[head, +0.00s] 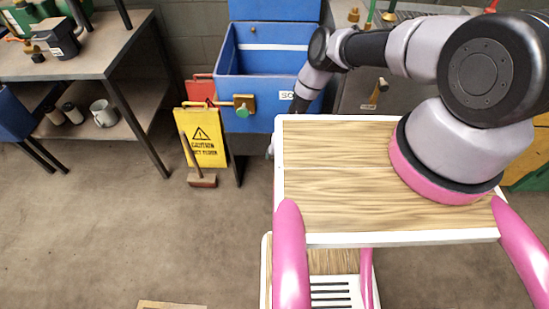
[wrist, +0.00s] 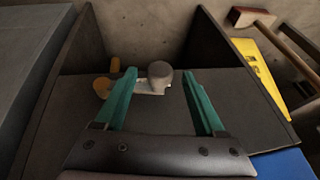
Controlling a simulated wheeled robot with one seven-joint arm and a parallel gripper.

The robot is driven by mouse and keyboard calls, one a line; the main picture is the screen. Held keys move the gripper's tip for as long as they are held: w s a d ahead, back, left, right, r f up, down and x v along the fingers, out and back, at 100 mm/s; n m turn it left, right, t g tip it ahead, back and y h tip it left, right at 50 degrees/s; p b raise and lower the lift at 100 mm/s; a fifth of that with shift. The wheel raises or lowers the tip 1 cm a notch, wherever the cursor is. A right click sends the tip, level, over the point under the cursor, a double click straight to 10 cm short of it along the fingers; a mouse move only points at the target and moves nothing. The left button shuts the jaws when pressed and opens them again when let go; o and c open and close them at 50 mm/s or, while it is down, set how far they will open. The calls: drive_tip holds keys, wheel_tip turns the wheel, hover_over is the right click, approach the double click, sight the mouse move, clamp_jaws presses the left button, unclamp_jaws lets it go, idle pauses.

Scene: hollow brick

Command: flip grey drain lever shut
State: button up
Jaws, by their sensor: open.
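In the wrist view, what looks like the grey drain lever (wrist: 160,72) has a rounded grey knob and a pale flat piece beside it. A brass-coloured fitting (wrist: 104,88) lies just left of it, partly behind the left finger. My gripper (wrist: 159,78) is open, with its two teal fingers on either side of the knob. The knob shows between the fingertips with space to each side; I cannot tell whether either finger touches it. In the head view, my forearm reaches down by the blue tub (head: 229,72), and the gripper and lever are hidden.
Dark panels (wrist: 82,45) flank the lever in the wrist view. A yellow caution sign (head: 200,137) and a small broom (head: 201,180) stand left of the tub.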

drive_tip(key=shift+w+f, duration=0.2)
drive_tip(key=shift+f, duration=0.25)
clamp_jaws()
idle(1.2)
